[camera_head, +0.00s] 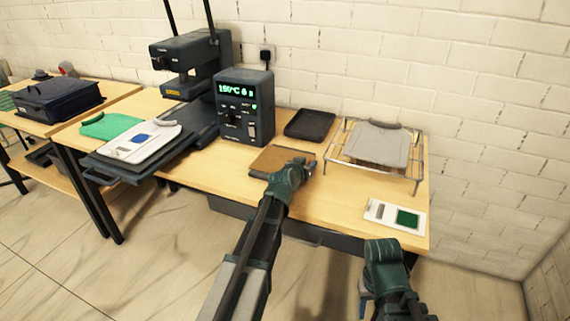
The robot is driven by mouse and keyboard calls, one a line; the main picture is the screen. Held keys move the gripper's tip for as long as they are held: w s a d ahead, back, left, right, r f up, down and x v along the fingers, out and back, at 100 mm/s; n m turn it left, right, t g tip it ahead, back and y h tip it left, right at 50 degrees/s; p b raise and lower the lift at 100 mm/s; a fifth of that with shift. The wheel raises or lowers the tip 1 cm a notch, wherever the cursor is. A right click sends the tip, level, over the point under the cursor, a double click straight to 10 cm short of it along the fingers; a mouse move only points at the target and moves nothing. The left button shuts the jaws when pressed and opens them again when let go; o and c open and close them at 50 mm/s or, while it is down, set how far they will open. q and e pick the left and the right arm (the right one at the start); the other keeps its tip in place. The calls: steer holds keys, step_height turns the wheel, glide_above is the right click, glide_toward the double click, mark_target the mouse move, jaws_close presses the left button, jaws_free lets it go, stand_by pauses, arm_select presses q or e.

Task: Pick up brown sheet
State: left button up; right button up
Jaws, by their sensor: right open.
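The brown sheet (268,158) lies flat on the wooden table, in front of the control box with the green display. My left gripper (308,168) is over the right part of the sheet and hides some of it. Its fingers are small and partly covered by the wrist, so I cannot tell whether they are open, shut or touching the sheet. My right gripper (363,297) is open, low in front of the table's front edge and well away from the sheet. Its own wrist partly hides it.
The heat press (190,60) with a white garment on its platen, the control box (243,108) and a black tray (310,124) stand around the sheet. A wire rack (418,158) holds a grey garment. A card with a green square (395,215) lies at front right.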

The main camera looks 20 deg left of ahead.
arm_select(q)
jaws_close()
steer(key=shift+r, duration=0.2)
arm_select(e)
steer(key=shift+r, duration=0.2)
